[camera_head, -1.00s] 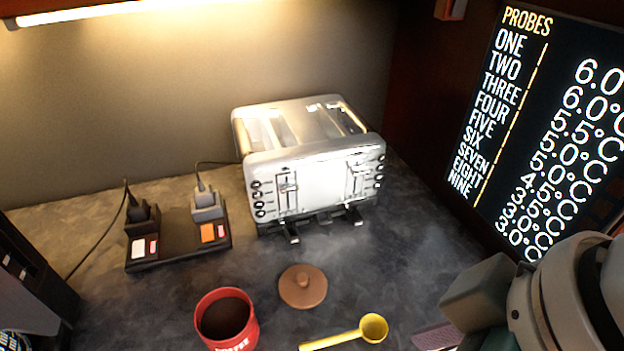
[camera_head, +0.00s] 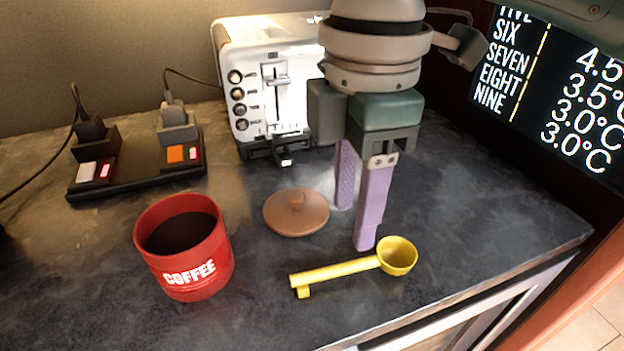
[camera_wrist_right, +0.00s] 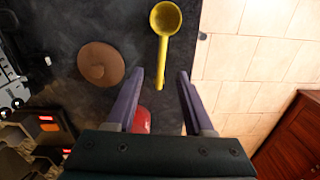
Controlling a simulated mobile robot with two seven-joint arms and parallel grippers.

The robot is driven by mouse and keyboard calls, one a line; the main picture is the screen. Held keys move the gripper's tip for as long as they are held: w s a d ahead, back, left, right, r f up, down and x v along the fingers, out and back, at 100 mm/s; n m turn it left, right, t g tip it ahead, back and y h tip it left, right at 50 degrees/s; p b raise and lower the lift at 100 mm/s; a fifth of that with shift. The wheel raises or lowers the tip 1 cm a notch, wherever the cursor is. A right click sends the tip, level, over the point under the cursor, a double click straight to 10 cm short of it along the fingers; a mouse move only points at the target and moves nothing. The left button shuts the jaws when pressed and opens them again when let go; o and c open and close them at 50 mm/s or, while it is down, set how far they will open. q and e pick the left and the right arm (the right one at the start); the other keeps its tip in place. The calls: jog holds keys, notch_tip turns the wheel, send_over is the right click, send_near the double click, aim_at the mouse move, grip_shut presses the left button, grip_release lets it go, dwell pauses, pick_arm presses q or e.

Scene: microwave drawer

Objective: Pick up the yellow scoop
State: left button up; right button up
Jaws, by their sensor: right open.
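The yellow scoop (camera_head: 345,269) lies on the dark countertop near its front edge. Its bowl is at the right and its handle points left toward the red can. My right gripper (camera_head: 355,225) points down just behind the scoop, with its two purple fingers apart and nothing between them. In the right wrist view the scoop (camera_wrist_right: 163,45) lies ahead of the open fingers (camera_wrist_right: 158,80), its handle end near the gap between them. The gripper looks to be above the counter and apart from the scoop. My left gripper is not in view.
A red coffee can (camera_head: 187,262) stands left of the scoop. A round brown lid (camera_head: 296,211) with a knob lies behind the scoop. A toaster (camera_head: 262,85) and a black power strip (camera_head: 135,166) stand farther back. The counter's front edge (camera_head: 480,290) is close to the scoop.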

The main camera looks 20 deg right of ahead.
aim_at(342, 266)
jog(key=f, duration=0.8)
jog(key=shift+s+a+f+b, duration=0.15)
jog(key=shift+a+f+b, duration=0.15)
jog(key=shift+a+f, duration=0.05)
grip_shut()
